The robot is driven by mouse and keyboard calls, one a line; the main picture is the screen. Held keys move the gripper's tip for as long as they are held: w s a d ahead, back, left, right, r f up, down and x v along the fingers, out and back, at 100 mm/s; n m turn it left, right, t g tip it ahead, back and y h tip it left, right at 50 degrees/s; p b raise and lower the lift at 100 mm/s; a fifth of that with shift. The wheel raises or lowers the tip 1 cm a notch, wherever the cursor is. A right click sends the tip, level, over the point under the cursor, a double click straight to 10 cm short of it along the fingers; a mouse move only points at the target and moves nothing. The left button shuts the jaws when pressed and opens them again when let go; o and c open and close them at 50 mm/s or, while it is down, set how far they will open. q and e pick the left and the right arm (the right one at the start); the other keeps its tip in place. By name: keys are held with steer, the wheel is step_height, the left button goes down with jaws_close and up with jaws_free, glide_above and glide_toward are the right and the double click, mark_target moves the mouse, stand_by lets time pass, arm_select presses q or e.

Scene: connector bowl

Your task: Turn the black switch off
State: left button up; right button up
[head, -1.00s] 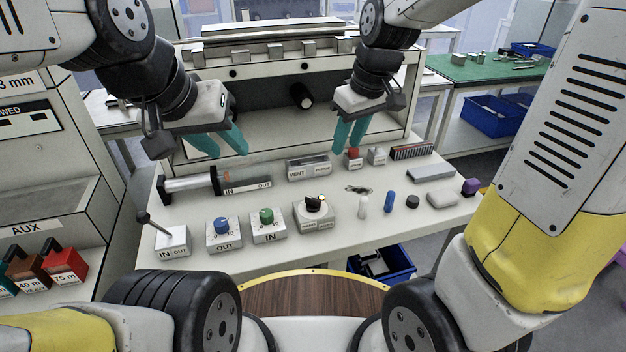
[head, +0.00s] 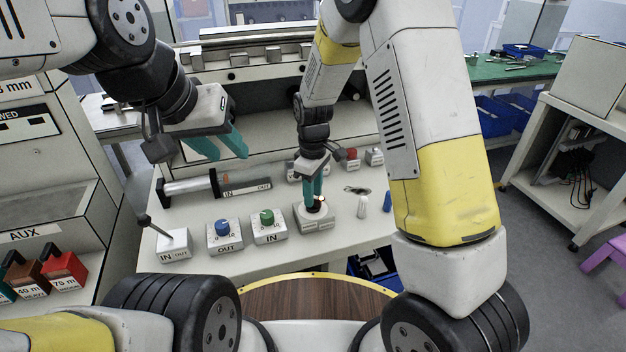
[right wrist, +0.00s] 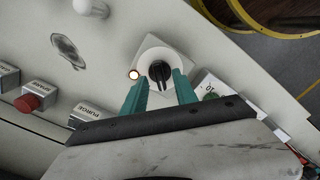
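The black switch is a black rotary knob (right wrist: 160,72) on a light grey box (head: 316,222), on the front part of the bench. A small lamp (right wrist: 134,74) beside the knob glows. My right gripper (head: 313,200) points down over this box. In the right wrist view, its teal fingers (right wrist: 162,83) are apart, one on each side of the knob; I cannot tell whether they touch it. In the head view the fingers hide most of the knob. My left gripper (head: 228,155) is open and empty above the back left of the bench.
A red-button box (head: 352,157) is behind. A white peg (head: 362,206) and a blue peg (head: 387,201) stand to the right.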

steer(key=shift+f, duration=0.9)
jaws_close()
steer(key=shift+m, duration=0.3)
steer(key=m, duration=0.4)
steer(key=shift+m, duration=2)
